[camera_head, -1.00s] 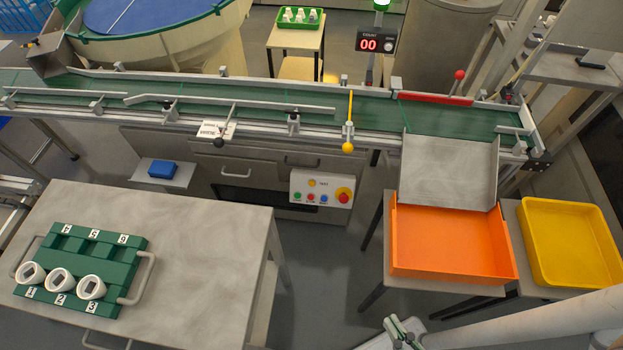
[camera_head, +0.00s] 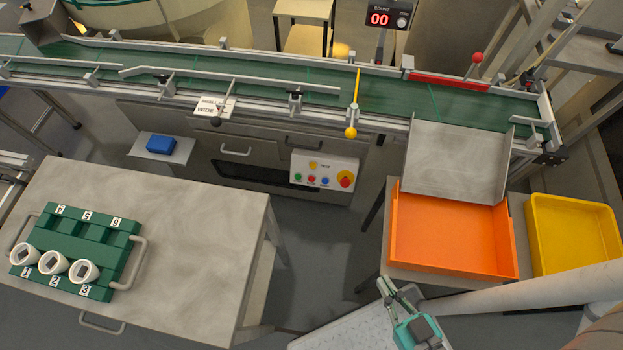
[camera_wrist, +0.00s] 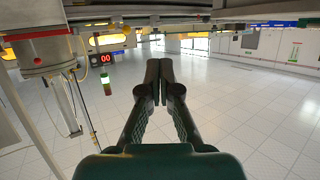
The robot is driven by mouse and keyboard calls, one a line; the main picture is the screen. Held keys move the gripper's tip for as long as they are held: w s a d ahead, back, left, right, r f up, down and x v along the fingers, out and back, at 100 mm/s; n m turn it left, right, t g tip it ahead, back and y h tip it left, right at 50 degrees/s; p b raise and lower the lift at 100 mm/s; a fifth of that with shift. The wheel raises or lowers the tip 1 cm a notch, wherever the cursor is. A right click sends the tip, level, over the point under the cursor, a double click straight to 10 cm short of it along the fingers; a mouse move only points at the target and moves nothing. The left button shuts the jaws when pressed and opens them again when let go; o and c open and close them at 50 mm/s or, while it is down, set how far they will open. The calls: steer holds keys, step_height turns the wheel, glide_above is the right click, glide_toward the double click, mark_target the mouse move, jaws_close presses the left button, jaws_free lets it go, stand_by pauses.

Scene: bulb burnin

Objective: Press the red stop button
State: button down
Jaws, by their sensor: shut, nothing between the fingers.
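The control panel (camera_head: 324,171) is a white box on the front of the conveyor's cabinet. Its lower row has a small green button (camera_head: 298,177), a small red button (camera_head: 311,180) and a blue button (camera_head: 325,181). A yellow button (camera_head: 313,165) is above them. A larger red mushroom button (camera_head: 345,179) on a yellow surround is at the right. The labels are too small to read. My gripper (camera_head: 384,285) is low in the head view, below and right of the panel and well apart from it. In the wrist view its fingers (camera_wrist: 159,68) are together and empty.
The orange bin (camera_head: 450,242) and yellow bin (camera_head: 575,235) are at the right, below the conveyor (camera_head: 440,97) and its chute. A table (camera_head: 190,215) with a green socket rack (camera_head: 75,240) is at the left. Open floor (camera_head: 315,245) lies between table and orange bin.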

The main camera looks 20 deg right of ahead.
mark_target(311, 179)
steer(key=w+f+m+g, duration=0.1)
steer(key=w+f+g, duration=0.1)
steer(key=w+f, duration=0.75)
steer(key=w+f+m+g, duration=0.15)
steer(key=w+f, duration=0.45)
steer(key=f, duration=0.7)
steer(key=w+a+f+g+y, duration=0.1)
steer(key=w+f, duration=0.2)
steer(key=w, duration=0.7)
steer(key=w+a+f+g+y, duration=0.1)
steer(key=w+f, duration=0.3)
steer(key=w, duration=0.6)
steer(key=shift+a+m+g+y, duration=0.25)
steer(key=shift+m+g+y, duration=0.2)
steer(key=shift+g+y, duration=0.25)
steer(key=shift+w, duration=0.15)
steer(key=shift+w+d+f, duration=0.7)
steer(key=shift+w, duration=0.35)
steer(key=shift+w+d+f, duration=0.75)
steer(key=shift+w, duration=0.25)
steer(key=shift+w+d+f, duration=0.7)
steer(key=shift+w, duration=0.35)
steer(key=shift+w+d, duration=0.1)
steer(key=shift+w, duration=0.05)
steer(key=shift+w+d+f, duration=0.1)
steer(key=shift+w+f, duration=0.1)
